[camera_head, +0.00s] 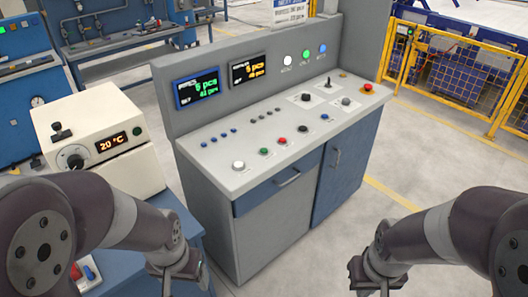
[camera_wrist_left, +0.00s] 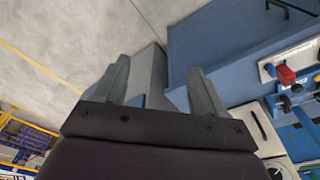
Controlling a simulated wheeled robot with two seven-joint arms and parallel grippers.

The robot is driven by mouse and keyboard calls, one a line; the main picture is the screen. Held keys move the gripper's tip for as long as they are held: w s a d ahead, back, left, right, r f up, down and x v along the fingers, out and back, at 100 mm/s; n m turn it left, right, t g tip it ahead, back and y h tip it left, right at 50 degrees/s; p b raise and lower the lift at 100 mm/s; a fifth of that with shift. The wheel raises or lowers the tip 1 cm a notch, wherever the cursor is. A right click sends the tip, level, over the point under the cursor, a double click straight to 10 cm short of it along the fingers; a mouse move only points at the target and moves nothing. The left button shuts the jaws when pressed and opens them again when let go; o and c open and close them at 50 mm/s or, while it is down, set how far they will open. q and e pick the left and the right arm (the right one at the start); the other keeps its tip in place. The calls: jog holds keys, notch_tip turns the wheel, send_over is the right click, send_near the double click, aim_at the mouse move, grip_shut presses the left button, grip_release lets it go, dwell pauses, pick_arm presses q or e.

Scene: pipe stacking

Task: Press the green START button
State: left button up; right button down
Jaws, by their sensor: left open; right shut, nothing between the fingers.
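A green button (camera_head: 264,151) sits on the sloped top of the grey control console (camera_head: 215,165), between a larger white button (camera_head: 238,165) and a red button (camera_head: 282,141). No START label is readable at this size. My left gripper (camera_head: 186,283) is low in front of the console's left side, below its top and apart from the green button. It is open and empty in the left wrist view (camera_wrist_left: 158,78). My right gripper (camera_head: 374,288) is low at the right, shut and empty, over the floor and away from the console.
Several other buttons, a black joystick (camera_head: 327,85) and a red emergency button (camera_head: 367,88) share the console top. Two displays (camera_head: 197,87) stand behind. A cream heater box (camera_head: 100,135) is at the left. A yellow fence (camera_head: 450,75) is at the back right. The floor right of the console is clear.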

pick_arm(q)
grip_shut()
dwell(1.5)
